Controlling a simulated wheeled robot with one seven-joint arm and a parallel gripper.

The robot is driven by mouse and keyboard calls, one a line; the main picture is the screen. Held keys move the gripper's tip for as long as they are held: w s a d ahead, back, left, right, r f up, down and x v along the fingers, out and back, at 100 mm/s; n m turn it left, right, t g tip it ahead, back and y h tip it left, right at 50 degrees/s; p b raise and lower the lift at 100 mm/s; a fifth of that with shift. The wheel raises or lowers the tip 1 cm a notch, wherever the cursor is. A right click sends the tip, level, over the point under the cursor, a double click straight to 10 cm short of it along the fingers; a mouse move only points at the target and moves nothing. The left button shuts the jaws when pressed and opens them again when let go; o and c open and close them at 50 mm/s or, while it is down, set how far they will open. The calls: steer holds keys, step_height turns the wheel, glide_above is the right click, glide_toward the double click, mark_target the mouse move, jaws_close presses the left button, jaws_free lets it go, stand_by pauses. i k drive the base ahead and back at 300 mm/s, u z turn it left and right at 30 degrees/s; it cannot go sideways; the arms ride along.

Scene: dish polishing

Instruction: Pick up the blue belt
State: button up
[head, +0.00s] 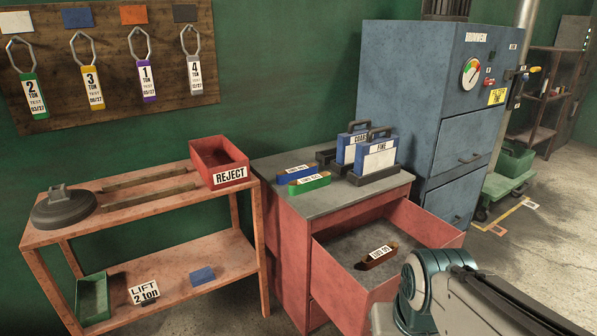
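The blue belt (294,173) is a flat loop with a white label, lying on the grey top of the red drawer cabinet (262,165). A green belt (309,183) with a white label lies right in front of it, close beside it, and partly covers it in this view. My arm shows at the lower right, over the open drawer's right side. My gripper is not visible in the head view.
The cabinet's top drawer (335,281) stands open, with a brown labelled belt (378,257) inside. Blue cases (375,158) stand in a dark holder behind the belts. A red REJECT bin (220,161) sits on the shelf at left. A blue machine (405,95) stands at right.

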mark_target(282, 177)
steer(key=z, duration=0.2)
steer(key=k, duration=0.25)
steer(key=u, duration=1.3)
steer(key=i, duration=2.55)
steer(key=z, duration=1.45)
steer(key=i, duration=0.5)
steer(key=z, duration=0.35)
